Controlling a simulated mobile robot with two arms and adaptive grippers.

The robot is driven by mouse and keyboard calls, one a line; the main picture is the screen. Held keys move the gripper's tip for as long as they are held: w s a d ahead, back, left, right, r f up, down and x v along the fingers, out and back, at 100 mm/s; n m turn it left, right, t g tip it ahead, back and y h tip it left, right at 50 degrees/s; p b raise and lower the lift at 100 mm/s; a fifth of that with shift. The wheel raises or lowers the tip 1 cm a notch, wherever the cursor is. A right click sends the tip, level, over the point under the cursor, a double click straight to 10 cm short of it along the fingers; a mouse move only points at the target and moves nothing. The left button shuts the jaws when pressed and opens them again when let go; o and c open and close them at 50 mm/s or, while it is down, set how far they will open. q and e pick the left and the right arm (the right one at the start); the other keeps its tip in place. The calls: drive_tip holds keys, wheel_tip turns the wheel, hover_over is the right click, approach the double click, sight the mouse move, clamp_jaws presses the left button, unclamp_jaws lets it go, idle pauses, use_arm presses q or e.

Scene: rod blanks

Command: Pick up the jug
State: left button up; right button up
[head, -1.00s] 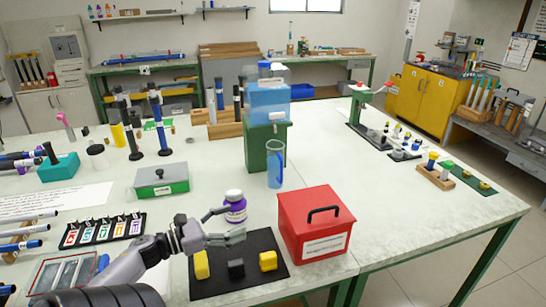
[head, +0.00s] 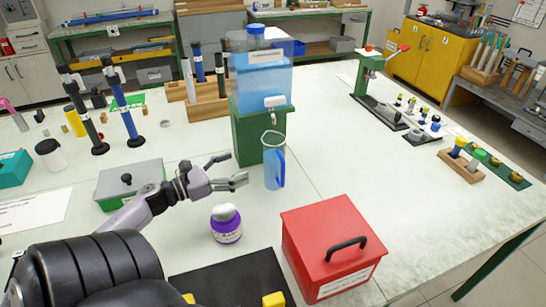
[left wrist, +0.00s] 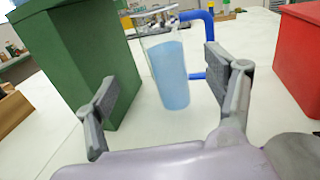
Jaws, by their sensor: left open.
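The jug (head: 272,168) is a tall clear blue vessel with a blue handle on its right side. It stands upright on the table in front of the green stand (head: 248,140) of the water dispenser. My left gripper (head: 243,170) is open and points at the jug from the left, a little apart from it. In the left wrist view the jug (left wrist: 168,75) shows between the two open fingers (left wrist: 172,85), farther out than the fingertips. Its blue handle is partly behind the right finger there. My right gripper is not in view.
A blue water tank (head: 262,80) with a tap stands on the green stand just behind the jug. A purple-labelled jar (head: 226,226) stands in front of the gripper. A red box (head: 330,245) is at the front right.

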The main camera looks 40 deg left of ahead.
sight(264, 158)
use_arm(q)
drive_tip(key=b+x, duration=0.1)
drive_tip(key=x, duration=0.5)
drive_tip(key=b+x, duration=0.1)
drive_tip(key=x, duration=0.5)
drive_tip(key=shift+d+f+b, duration=0.2)
drive_tip(key=shift+f+b, duration=0.05)
drive_tip(key=shift+b, duration=0.1)
drive_tip(key=shift+w+d, duration=0.1)
drive_tip(key=shift+w, duration=0.35)
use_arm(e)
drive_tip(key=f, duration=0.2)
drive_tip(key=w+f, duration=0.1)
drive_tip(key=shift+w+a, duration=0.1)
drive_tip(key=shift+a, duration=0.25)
use_arm(q)
drive_tip(key=shift+c, duration=0.3)
drive_tip(key=shift+c, duration=0.7)
drive_tip(key=c, duration=1.3)
drive_tip(key=shift+c, duration=0.9)
